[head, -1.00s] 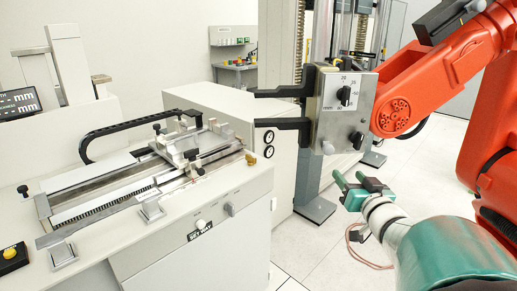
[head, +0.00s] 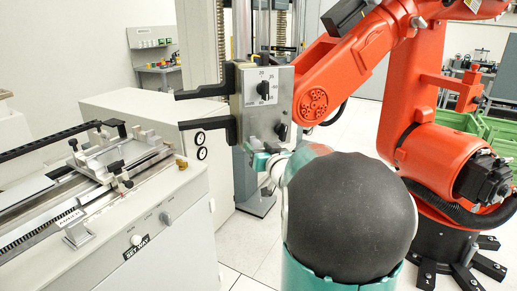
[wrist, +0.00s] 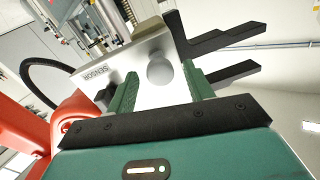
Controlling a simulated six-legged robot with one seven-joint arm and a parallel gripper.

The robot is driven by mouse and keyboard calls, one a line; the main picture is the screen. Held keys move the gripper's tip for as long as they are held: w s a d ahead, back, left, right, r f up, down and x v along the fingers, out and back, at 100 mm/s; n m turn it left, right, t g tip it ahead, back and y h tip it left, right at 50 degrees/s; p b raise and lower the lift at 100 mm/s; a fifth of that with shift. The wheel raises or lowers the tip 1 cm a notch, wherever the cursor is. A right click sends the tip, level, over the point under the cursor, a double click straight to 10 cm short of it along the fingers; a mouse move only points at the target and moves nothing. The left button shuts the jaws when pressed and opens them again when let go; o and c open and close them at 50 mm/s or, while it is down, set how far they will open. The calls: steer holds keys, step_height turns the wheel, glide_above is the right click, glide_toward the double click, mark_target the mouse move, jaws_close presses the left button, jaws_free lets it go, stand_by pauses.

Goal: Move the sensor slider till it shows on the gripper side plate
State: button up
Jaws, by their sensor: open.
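The gripper side plate (wrist: 130,68) is a pale metal face marked SENSOR in the wrist view. A round grey knob (wrist: 159,73), which looks like the sensor slider, stands out from it. My gripper (wrist: 160,80) is open, with one green finger on each side of the knob; I cannot tell if either finger touches it. In the head view the grey box (head: 262,108) carries a dial and a dark lower knob on its front. My gripper is at the box's lower edge there, mostly hidden behind my own arm, and the grey knob is not visible.
Two black prongs (head: 205,126) reach left from the box; they also show at upper right in the wrist view (wrist: 235,40). An orange robot arm (head: 345,65) holds the box. A bench with a measuring rail (head: 95,190) stands at left.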

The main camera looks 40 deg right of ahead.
jaws_close()
steer(key=shift+r, duration=0.35)
jaws_free()
steer(key=shift+s, duration=0.1)
steer(key=v, duration=1.3)
steer(key=shift+s+a, duration=0.15)
steer(key=shift+s, duration=0.15)
